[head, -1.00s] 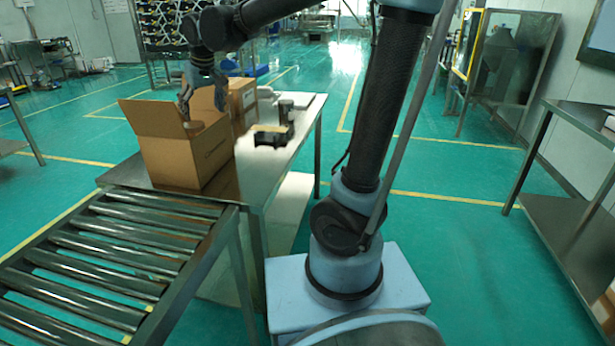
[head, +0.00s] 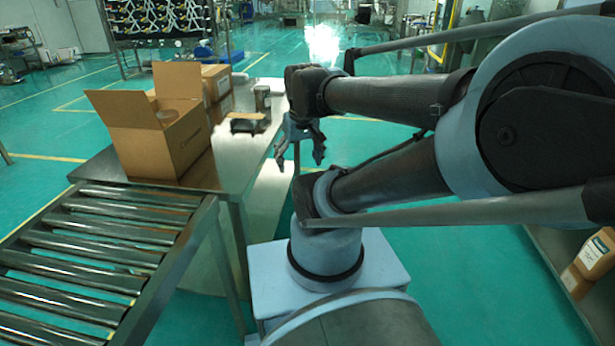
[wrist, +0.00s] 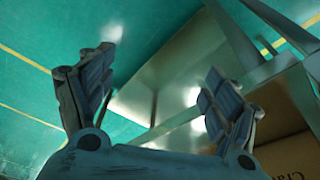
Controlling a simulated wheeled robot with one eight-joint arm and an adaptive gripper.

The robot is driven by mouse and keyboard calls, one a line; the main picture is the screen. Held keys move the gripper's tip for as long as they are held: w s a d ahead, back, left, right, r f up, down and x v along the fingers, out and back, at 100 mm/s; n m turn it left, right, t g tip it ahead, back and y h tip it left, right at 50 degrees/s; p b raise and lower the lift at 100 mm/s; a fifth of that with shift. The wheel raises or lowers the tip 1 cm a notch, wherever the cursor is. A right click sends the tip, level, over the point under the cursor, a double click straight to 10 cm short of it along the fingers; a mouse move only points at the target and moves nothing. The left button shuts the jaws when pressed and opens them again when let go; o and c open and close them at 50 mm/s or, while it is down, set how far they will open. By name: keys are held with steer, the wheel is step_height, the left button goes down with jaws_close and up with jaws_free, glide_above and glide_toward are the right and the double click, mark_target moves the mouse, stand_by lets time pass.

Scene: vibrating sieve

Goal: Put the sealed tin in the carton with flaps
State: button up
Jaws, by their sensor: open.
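The open carton with flaps (head: 188,145) stands upright on the steel table, its flaps raised. The round top of a tin (head: 167,117) shows inside its opening; the lower part is hidden by the carton walls. My gripper (head: 300,162) is open and empty, fingers pointing down, to the right of the carton and beside the table's right edge. In the wrist view the open fingers (wrist: 160,80) have nothing between them, and part of a brown carton (wrist: 293,125) shows at the lower right.
The steel table (head: 228,172) also holds a dark device (head: 247,122), a grey cylindrical can (head: 262,97) and closed cartons (head: 217,88) behind the open one. A roller conveyor (head: 95,235) adjoins the table in front. Green floor lies open beyond the table.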

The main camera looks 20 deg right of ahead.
steer(key=shift+m, duration=0.4)
steer(key=s+f, duration=0.1)
steer(key=s+d+f, duration=0.1)
steer(key=s+f, duration=0.1)
steer(key=shift+s+d+f, duration=0.4)
steer(key=shift+w+f, duration=0.2)
steer(key=shift+w, duration=0.3)
